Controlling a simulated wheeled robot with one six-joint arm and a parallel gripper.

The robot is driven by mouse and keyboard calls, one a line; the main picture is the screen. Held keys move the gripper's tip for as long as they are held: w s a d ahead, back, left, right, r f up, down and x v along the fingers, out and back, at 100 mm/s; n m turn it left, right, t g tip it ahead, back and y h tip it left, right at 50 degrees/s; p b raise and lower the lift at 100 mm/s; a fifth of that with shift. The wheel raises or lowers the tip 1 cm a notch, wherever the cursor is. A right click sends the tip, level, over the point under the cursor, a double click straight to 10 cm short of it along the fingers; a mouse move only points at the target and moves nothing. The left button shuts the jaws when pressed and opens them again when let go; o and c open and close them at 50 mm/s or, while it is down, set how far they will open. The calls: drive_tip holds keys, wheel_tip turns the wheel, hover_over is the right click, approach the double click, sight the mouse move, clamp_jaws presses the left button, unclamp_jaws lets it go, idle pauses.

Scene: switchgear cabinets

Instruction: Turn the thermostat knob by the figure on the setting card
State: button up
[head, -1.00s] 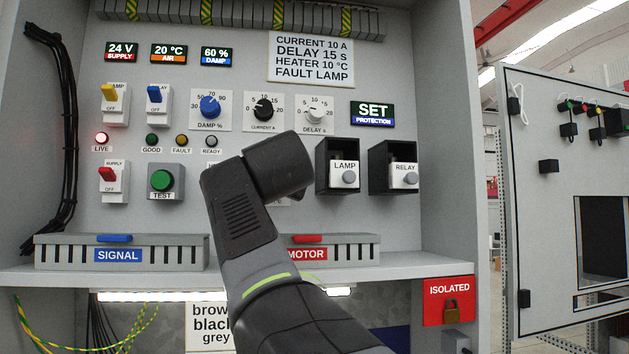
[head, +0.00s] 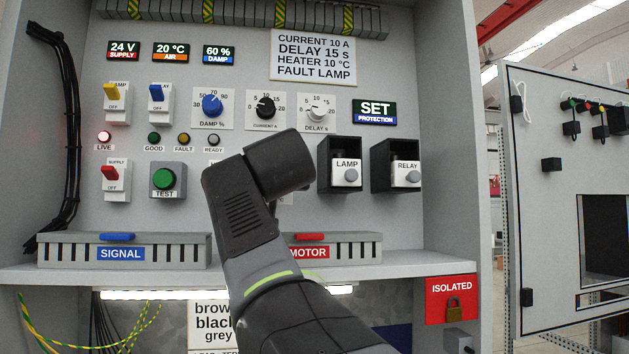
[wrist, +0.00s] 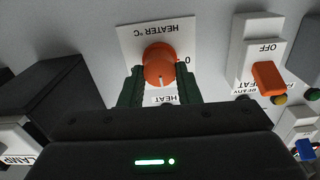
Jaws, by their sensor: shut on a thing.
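The thermostat knob is an orange round knob (wrist: 160,62) on a white plate (wrist: 127,38) marked HEATER °C, seen in the wrist view. Its white pointer line points down in that picture; a 0 shows at its right, and other scale figures are hidden. My gripper (wrist: 160,82) has its dark green fingers on either side of the knob, shut on it. In the head view my arm's wrist hides the knob and the fingers. The setting card (head: 313,56) at the top reads CURRENT 10 A, DELAY 15 s, HEATER 10 °C, FAULT LAMP.
An orange rocker switch (wrist: 268,77) sits close beside the knob in the wrist view. A dark holder (wrist: 55,90) stands out on its other side. In the head view, LAMP (head: 340,165) and RELAY (head: 397,166) boxes jut out right of my arm. A shelf (head: 420,264) runs below.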

drive_tip(key=shift+n, duration=1.1)
drive_tip(key=o, duration=1)
drive_tip(key=shift+s, duration=0.1)
drive_tip(key=shift+b+v, duration=2.35)
drive_tip(key=shift+v, duration=4.5)
